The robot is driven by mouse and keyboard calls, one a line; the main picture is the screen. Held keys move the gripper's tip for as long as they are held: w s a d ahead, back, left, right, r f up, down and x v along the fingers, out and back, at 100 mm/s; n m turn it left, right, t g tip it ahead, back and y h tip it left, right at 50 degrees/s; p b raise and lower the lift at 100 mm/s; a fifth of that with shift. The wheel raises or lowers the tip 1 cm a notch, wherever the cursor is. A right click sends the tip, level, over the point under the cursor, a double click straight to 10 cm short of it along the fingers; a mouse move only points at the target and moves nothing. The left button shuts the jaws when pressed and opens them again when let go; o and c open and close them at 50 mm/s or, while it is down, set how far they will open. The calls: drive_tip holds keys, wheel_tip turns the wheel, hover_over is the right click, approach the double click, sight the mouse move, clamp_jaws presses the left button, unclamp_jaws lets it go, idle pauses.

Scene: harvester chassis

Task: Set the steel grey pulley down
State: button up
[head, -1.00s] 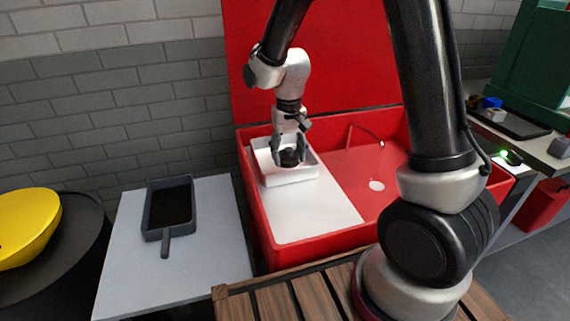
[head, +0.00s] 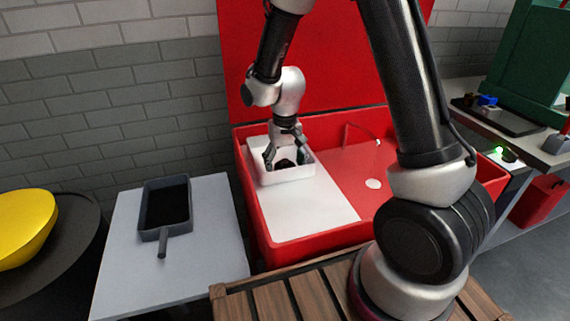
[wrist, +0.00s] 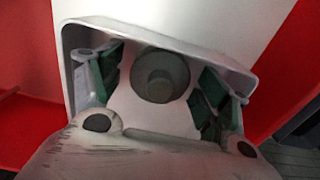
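The steel grey pulley (wrist: 160,75) is a round stepped disc lying on the floor of a white tray (wrist: 170,36) in the wrist view. My gripper (wrist: 160,88) is open above it, with green-padded fingers on both sides and a visible gap to the pulley on each side. In the head view my gripper (head: 286,160) reaches down into the white tray (head: 290,175). The pulley (head: 286,163) shows there as a small dark shape between the fingers.
The tray stands on a white board (head: 305,210) inside a red bin (head: 270,250) with raised walls. A grey pan (head: 166,208) lies on a pale table at left. A yellow bowl (head: 25,228) is far left. A thin bent rod (head: 362,127) rises right of the tray.

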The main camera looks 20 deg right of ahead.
sight(285, 160)
wheel_tip(285, 160, up, 12)
drive_tip(key=r, duration=0.1)
drive_tip(key=s+d+r+t, duration=0.2)
drive_tip(key=s+d+r, duration=0.8)
drive_tip(key=s+d+r+t, duration=0.1)
drive_tip(key=s+d, duration=0.1)
drive_tip(key=s, duration=0.4)
drive_tip(key=s+d+r+t, duration=0.1)
drive_tip(key=s+d, duration=0.2)
drive_tip(key=s, duration=0.3)
drive_tip(key=shift+s, duration=0.3)
drive_tip(key=shift+r, duration=0.1)
drive_tip(key=shift+c, duration=0.4)
